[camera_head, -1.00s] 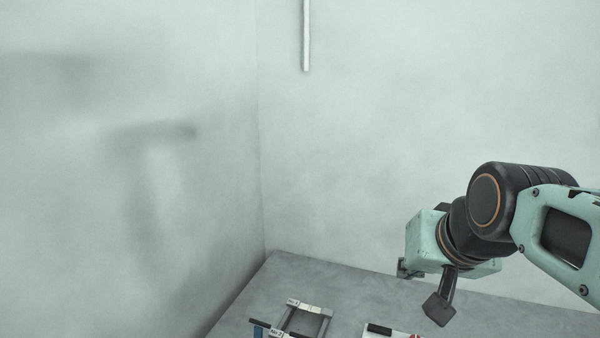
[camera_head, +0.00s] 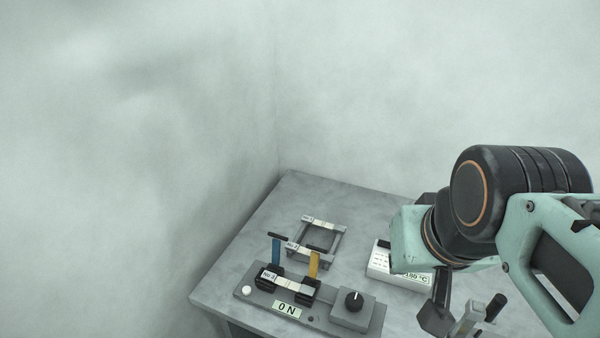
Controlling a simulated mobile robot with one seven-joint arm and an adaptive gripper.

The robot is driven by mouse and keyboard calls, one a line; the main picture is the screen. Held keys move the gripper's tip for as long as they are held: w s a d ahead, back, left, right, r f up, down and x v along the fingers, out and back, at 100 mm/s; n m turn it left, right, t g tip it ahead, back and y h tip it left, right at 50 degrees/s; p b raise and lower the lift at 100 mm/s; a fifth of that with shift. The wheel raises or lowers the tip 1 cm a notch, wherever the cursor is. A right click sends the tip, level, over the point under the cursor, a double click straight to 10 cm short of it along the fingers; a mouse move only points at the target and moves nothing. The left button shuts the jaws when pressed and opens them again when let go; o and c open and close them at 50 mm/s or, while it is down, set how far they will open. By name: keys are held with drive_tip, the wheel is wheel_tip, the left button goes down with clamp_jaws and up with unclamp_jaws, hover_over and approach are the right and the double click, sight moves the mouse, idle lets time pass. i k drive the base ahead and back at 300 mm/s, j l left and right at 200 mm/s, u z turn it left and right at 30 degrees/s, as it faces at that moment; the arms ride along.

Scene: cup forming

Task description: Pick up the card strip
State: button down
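I cannot pick out the card strip for certain. A pale strip-like piece (camera_head: 295,284) lies across two black blocks on the grey console (camera_head: 265,300) at the front left of the table, and I cannot tell whether it is card. My gripper (camera_head: 437,312) hangs at the right, right of the console. One dark finger shows below the pale green wrist housing; the other is hidden, so its opening is unclear. I see nothing held in it.
The console carries a blue upright tab (camera_head: 276,250), a yellow one (camera_head: 314,264) and a black knob (camera_head: 354,301). A grey frame (camera_head: 335,240) stands behind. A white box reading °C (camera_head: 380,268) is partly behind my wrist. The table's left side (camera_head: 235,262) is clear.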

sight(306, 290)
drive_tip(key=u, duration=0.75)
drive_tip(key=i+j+z, duration=0.1)
drive_tip(key=j+z, duration=0.3)
drive_tip(key=j, duration=0.15)
drive_tip(key=i, duration=0.3)
drive_tip(key=k+l+z, duration=0.15)
drive_tip(key=k, duration=0.35)
drive_tip(key=i+j+u, duration=0.1)
drive_tip(key=i, duration=0.4)
